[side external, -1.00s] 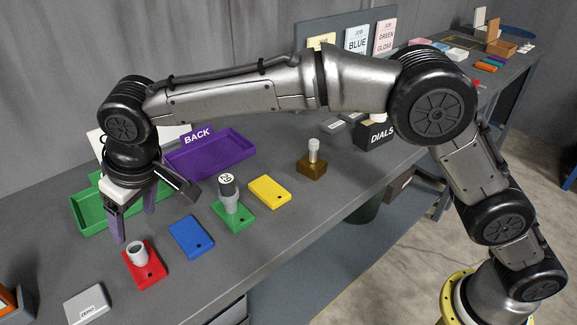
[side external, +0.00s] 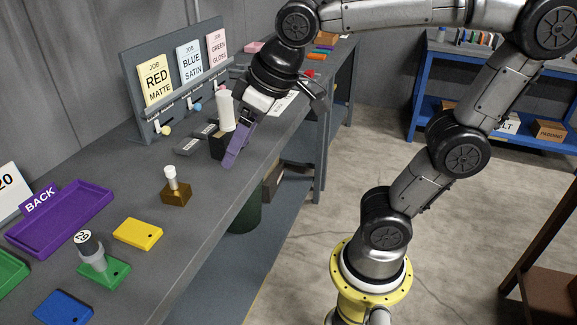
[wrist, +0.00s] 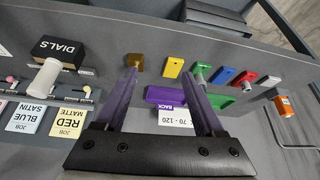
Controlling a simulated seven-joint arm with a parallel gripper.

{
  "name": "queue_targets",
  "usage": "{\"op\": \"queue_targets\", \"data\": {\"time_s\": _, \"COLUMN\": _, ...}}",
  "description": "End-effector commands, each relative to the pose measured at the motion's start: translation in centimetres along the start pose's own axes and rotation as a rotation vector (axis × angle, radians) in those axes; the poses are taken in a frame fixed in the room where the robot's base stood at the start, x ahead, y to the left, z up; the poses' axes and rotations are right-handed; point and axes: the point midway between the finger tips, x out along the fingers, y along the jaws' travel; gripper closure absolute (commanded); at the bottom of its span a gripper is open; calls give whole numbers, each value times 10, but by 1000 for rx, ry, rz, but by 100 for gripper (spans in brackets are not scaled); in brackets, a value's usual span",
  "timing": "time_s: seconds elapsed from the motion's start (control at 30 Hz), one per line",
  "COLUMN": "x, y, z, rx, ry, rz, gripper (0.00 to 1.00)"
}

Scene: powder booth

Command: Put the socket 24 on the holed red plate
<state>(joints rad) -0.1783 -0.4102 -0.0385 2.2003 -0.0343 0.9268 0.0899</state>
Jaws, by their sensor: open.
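My gripper (side external: 231,160) is open and empty, in front of the DIALS box; in the wrist view (wrist: 159,74) its two purple fingers stand apart with nothing between them. The red plate (wrist: 243,77) shows small at the right of the wrist view, outside the side view; a small grey piece (wrist: 247,87) seems to be on it. A black-topped grey socket (side external: 90,245) stands upright on the green plate (side external: 118,270); its white label is too small to read surely. I cannot pick out socket 24 by its number.
The yellow plate (side external: 138,234), blue plate (side external: 64,308), purple BACK tray (side external: 62,217) and brown block with white post (side external: 176,194) stand on the bench. A white cylinder (side external: 225,110) is at the DIALS box (wrist: 60,52). The job-card rack (side external: 140,75) stands behind.

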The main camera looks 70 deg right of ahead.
Motion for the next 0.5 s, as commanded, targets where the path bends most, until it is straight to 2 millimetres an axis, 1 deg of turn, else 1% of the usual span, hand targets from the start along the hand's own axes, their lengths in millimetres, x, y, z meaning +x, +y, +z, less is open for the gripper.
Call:
{"op": "queue_targets", "data": {"time_s": 0.03, "x": -3, "y": 10, "z": 24, "rx": 24, "ry": 9, "rz": 13, "gripper": 29}}
{"op": "queue_targets", "data": {"time_s": 0.1, "x": -3, "y": 19, "z": 52, "rx": 45, "ry": 15, "rz": 25, "gripper": 29}}
{"op": "queue_targets", "data": {"time_s": 0.2, "x": 0, "y": 26, "z": 83, "rx": 70, "ry": 23, "rz": 40, "gripper": 29}}
{"op": "queue_targets", "data": {"time_s": 0.3, "x": 3, "y": 30, "z": 102, "rx": 84, "ry": 27, "rz": 50, "gripper": 29}}
{"op": "queue_targets", "data": {"time_s": 0.33, "x": 4, "y": 30, "z": 106, "rx": 86, "ry": 27, "rz": 51, "gripper": 29}}
{"op": "queue_targets", "data": {"time_s": 0.4, "x": 5, "y": 31, "z": 111, "rx": 90, "ry": 28, "rz": 54, "gripper": 29}}
{"op": "queue_targets", "data": {"time_s": 0.5, "x": 6, "y": 31, "z": 114, "rx": 91, "ry": 27, "rz": 54, "gripper": 29}}
